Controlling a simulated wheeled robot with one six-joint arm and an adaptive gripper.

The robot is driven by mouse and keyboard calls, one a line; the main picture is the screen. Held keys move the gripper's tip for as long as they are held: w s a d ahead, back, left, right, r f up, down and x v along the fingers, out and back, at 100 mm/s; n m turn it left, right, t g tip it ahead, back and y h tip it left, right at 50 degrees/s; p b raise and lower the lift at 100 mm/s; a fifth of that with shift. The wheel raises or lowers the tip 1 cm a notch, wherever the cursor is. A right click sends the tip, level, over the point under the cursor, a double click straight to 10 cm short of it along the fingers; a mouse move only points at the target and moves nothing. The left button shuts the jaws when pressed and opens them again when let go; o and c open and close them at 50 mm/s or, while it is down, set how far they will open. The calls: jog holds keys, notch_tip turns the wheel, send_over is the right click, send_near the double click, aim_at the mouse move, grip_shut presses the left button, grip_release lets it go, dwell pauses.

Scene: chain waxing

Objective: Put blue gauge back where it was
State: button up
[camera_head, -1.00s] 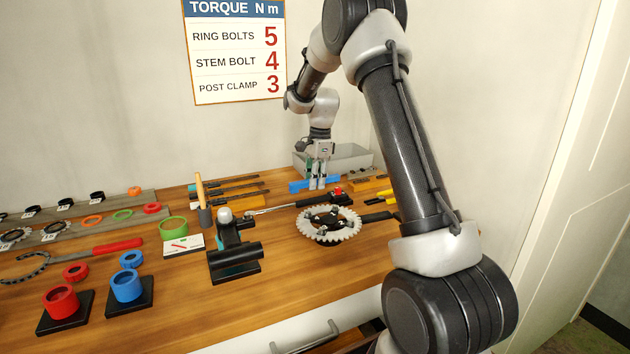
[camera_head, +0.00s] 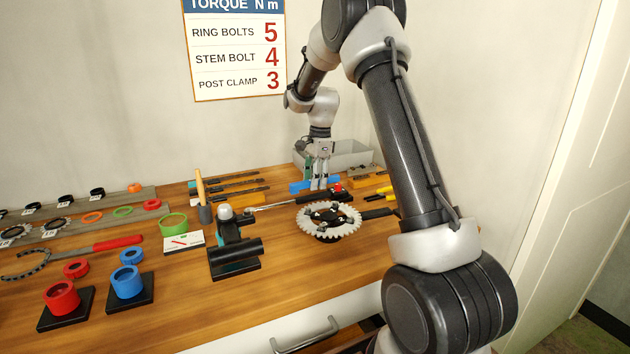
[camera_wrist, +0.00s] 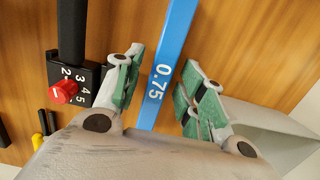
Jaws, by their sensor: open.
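The blue gauge (camera_wrist: 166,65) is a flat blue bar marked 0.75 in the wrist view. It lies on the wooden bench and runs between my gripper's open fingers, with a gap to the finger on each side. My gripper (camera_wrist: 158,90) has green-padded fingertips and points down. In the head view, my gripper (camera_head: 319,180) is at the blue gauge (camera_head: 299,187), near the back of the bench. Part of the gauge is hidden behind the fingers there.
A grey bin (camera_head: 350,156) stands just behind my gripper. A torque wrench with a red knob (camera_wrist: 63,91) lies beside the gauge. A chainring (camera_head: 328,221) on a stand is in front. Dark tools (camera_head: 225,188) lie to the left. Bare bench (camera_head: 320,262) shows at the front.

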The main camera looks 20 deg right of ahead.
notch_tip(320, 180, up, 12)
jog(key=d, duration=0.1)
jog(key=s+a+r+n+t, duration=0.1)
jog(key=s+a+r+n, duration=0.1)
jog(key=s+r+n, duration=0.5)
jog(key=s+f+n+t, duration=0.1)
jog(key=s+n, duration=0.4)
jog(key=s, duration=1)
jog(key=s+a+f+n+t+h, duration=0.1)
jog(key=s+n, duration=0.5)
jog(key=s, duration=1)
jog(key=shift+s+f+t, duration=0.15)
jog(key=shift+f+t, duration=0.1)
jog(key=shift+t, duration=0.45)
